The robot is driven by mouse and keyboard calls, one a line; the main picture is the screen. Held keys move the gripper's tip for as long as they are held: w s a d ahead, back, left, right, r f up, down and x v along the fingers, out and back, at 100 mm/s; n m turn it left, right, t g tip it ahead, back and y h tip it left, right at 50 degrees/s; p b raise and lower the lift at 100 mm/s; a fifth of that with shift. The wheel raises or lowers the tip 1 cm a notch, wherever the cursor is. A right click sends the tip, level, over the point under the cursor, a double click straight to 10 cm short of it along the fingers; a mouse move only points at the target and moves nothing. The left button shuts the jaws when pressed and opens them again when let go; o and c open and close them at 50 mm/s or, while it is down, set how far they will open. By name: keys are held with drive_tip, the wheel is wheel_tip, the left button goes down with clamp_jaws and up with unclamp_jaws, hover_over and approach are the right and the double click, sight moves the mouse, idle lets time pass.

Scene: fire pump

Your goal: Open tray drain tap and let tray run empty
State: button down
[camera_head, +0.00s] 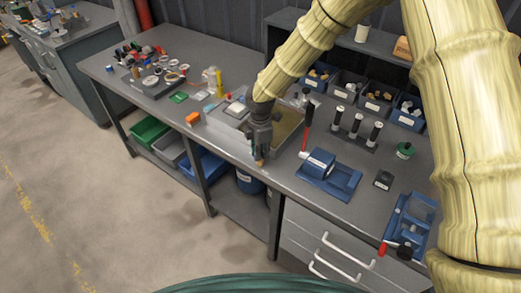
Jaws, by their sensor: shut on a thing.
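The metal tray (219,127) sits on the workbench near its front edge, with a yellowish inside partly hidden by my gripper. My gripper (259,160) points down at the tray's front side. It is shut on the drain tap, of which only a small brass-coloured bit (260,164) shows below the fingers. The tap's handle position is hidden. Whether liquid is running cannot be seen.
A red-handled tool (307,128) stands right of the tray, near a blue block (319,162) on the grey bench (265,193). A blue vise (412,217) is at the right. Parts bins (348,86) line the back. Open floor lies front left.

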drive_tip(key=n, duration=0.3)
drive_tip(key=n+p, duration=0.1)
drive_tip(key=n, duration=0.2)
drive_tip(key=shift+s+f+p, duration=0.2)
drive_tip(key=shift+p, duration=0.1)
drive_tip(key=shift+n, duration=0.3)
drive_tip(key=c, duration=1.5)
unclamp_jaws()
drive_tip(key=shift+w, duration=0.1)
drive_tip(key=shift+r, duration=0.15)
drive_tip(key=shift+r, duration=0.2)
wheel_tip(320, 180, up, 12)
drive_tip(key=shift+f, duration=0.25)
